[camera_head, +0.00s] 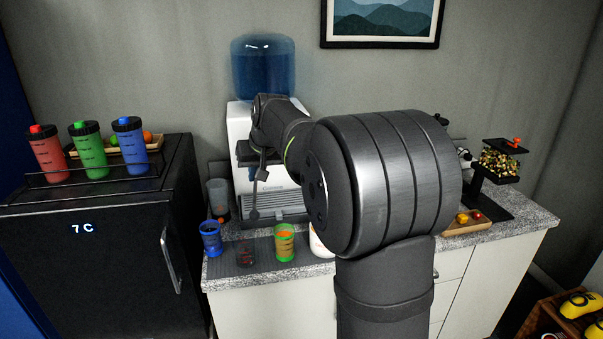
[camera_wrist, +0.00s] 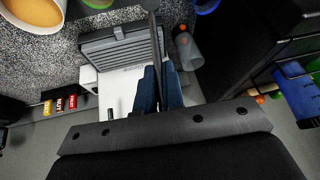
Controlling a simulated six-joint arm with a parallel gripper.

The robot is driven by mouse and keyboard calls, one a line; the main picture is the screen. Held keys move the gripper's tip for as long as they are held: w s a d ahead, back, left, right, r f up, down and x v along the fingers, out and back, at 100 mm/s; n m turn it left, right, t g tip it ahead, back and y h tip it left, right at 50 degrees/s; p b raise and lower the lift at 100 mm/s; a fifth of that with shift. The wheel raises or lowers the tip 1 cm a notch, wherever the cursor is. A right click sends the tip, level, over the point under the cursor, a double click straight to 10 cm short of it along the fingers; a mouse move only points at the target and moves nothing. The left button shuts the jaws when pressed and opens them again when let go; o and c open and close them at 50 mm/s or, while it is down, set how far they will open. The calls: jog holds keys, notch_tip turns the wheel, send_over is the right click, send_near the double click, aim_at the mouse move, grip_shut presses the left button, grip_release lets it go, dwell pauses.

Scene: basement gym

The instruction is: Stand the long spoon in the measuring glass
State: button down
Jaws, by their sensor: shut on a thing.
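My gripper (camera_wrist: 160,88) is shut on the long dark spoon (camera_wrist: 153,35), whose handle runs between the blue-dark fingers in the wrist view. In the head view my gripper (camera_head: 262,163) is in front of the water dispenser, with the spoon (camera_head: 255,198) hanging below it, nearly upright, its wider end down.
A white tub (camera_head: 319,243) is partly hidden by my arm. The black fridge (camera_head: 95,265) borders the counter at left.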

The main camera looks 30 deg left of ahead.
notch_tip(320, 180, down, 12)
jog(key=s+a, duration=0.2)
jog(key=shift+s, duration=0.3)
dwell(1.1)
jog(key=shift+f, duration=0.15)
jog(key=c, duration=1.5)
grip_release()
jog(key=v, duration=1.7)
jog(key=shift+w+r, duration=0.1)
jog(key=shift+r, duration=0.15)
